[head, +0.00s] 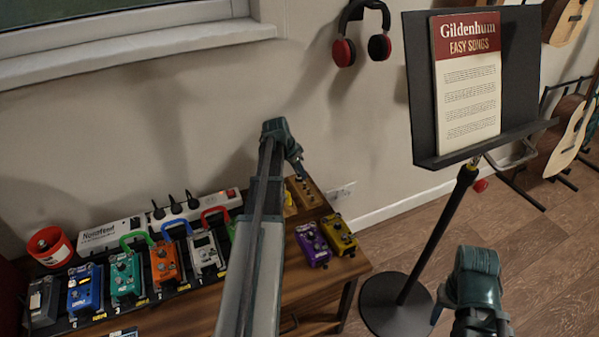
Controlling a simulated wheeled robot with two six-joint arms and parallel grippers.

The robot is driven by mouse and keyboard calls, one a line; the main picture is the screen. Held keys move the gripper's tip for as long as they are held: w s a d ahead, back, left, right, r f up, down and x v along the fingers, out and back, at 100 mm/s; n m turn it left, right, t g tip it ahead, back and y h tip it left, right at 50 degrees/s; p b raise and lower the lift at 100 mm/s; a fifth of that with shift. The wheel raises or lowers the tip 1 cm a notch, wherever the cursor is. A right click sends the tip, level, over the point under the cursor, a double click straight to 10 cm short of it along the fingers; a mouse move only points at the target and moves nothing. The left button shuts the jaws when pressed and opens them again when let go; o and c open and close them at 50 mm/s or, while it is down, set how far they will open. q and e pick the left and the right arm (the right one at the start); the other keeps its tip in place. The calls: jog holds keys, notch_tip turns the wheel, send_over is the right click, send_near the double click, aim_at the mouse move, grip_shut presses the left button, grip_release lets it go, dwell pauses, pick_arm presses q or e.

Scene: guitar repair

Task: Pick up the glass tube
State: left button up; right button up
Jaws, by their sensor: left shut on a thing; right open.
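My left gripper (297,165) is over the back right of the wooden pedal table (335,268), near the wall. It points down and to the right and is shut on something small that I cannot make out. I cannot pick out the glass tube anywhere in the head view; my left gripper and arm hide part of the table top. My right gripper (472,316) is open at the lower right, over the floor beside the music stand, and its lower part is cut off by the frame edge.
Brown pedals (305,192), a purple pedal (313,243) and a yellow pedal (339,234) are near my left gripper. Several pedals, a power strip (195,207) and a red tub (49,246) fill the left. A music stand (463,190) with a songbook (467,80) rises at right.

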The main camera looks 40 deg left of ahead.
pick_arm(q)
notch_tip(320, 180, up, 10)
jog(key=p, duration=0.9)
jog(key=shift+f, duration=0.25)
